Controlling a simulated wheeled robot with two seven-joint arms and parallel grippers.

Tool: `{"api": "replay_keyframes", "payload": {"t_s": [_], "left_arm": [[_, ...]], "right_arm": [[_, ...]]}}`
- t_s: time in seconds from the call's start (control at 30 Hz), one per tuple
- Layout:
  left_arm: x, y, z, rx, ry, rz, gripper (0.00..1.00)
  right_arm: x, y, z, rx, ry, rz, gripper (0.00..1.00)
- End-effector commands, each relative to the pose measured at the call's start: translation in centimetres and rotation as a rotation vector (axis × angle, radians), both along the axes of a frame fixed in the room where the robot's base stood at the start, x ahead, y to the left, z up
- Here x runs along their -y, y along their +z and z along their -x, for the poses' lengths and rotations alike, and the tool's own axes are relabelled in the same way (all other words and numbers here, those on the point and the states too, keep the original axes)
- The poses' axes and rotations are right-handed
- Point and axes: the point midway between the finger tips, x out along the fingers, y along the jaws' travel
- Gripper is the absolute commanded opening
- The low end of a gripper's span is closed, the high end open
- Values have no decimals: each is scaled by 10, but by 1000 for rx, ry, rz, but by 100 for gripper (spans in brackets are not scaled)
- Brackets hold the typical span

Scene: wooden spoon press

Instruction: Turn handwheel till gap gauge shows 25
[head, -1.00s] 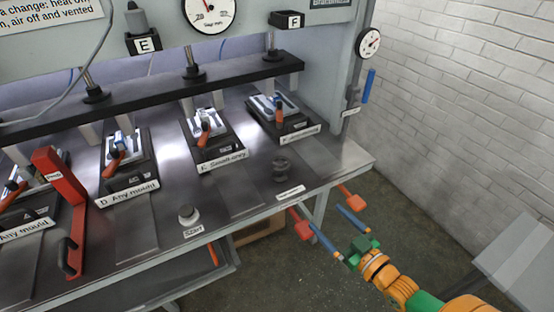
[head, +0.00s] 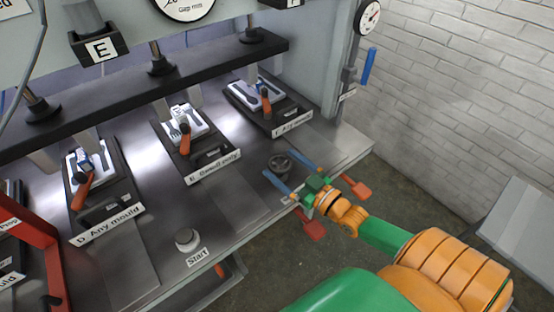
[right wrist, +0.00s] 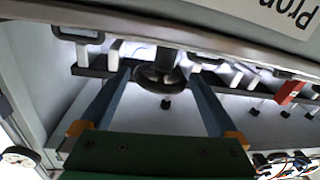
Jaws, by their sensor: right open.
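The handwheel (head: 280,166) is a small dark round knob on the metal table near its front right part. It also shows in the right wrist view (right wrist: 160,77). My right gripper (head: 279,162) is open, with one blue finger on each side of the handwheel. In the right wrist view, its fingers (right wrist: 160,72) flank the wheel with space between; contact cannot be told. The gap gauge (head: 188,8) is a white dial at the top, cut off by the picture edge; its needle cannot be read. My left gripper is not in view.
Moulds with orange-handled parts stand under the black press bar (head: 140,85). A Start button (head: 187,240) is left of the handwheel. A red prop (head: 28,225) stands at far left. A smaller gauge (head: 368,16) and a blue handle (head: 369,68) are on the right post.

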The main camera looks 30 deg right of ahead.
Motion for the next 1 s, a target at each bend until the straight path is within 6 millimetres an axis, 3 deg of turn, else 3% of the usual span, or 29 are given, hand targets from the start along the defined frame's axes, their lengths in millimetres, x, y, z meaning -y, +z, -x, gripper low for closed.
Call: {"api": "replay_keyframes", "payload": {"t_s": [0.2,0.47,0.53,0.73,0.77,1.0], "left_arm": [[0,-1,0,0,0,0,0],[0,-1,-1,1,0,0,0],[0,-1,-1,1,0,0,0],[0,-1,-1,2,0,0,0],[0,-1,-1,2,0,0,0],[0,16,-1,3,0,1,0]], "right_arm": [[-4,0,-19,0,0,0,96],[-4,0,-22,-2,0,0,96],[-4,0,-22,-1,0,0,85],[-4,0,-21,-1,0,0,31],[-4,0,-21,-1,0,0,27],[-3,3,-22,-2,-69,-6,27]]}}
